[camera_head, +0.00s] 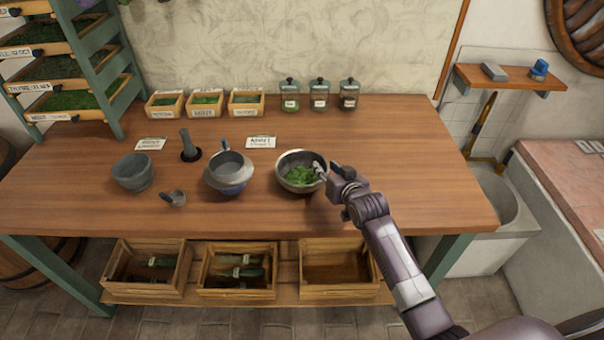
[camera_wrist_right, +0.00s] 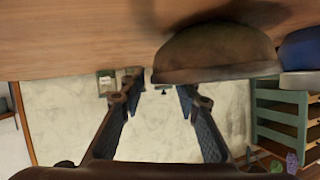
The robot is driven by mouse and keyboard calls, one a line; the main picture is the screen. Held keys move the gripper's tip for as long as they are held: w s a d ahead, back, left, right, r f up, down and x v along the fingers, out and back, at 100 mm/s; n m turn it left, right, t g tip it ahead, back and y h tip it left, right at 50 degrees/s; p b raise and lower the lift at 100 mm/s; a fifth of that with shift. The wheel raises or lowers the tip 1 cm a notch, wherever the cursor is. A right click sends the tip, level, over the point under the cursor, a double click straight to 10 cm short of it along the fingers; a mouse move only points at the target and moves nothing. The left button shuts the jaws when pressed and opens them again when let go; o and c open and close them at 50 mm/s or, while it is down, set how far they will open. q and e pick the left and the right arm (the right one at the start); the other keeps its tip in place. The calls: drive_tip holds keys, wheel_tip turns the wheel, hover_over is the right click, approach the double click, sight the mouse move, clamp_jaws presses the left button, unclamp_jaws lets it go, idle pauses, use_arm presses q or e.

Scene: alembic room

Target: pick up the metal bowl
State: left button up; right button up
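The metal bowl (camera_head: 292,158) stands upright on the wooden table, right of centre, with green leaves in it. My right gripper (camera_head: 322,172) is at the right side of its rim. In the upside-down right wrist view, the bowl (camera_wrist_right: 215,52) fills the upper right, its rim beside one fingertip. The two fingers of my right gripper (camera_wrist_right: 160,84) are spread apart with nothing clearly between them. I cannot tell whether a finger touches the bowl. My left gripper is not in view.
Glass jars (camera_head: 319,94) and herb boxes (camera_head: 205,104) line the back. The table's right part is clear apart from my arm.

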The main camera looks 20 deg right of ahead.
sight(324, 164)
drive_tip(key=shift+x, duration=1.5)
drive_tip(key=shift+d, duration=0.1)
clamp_jaws()
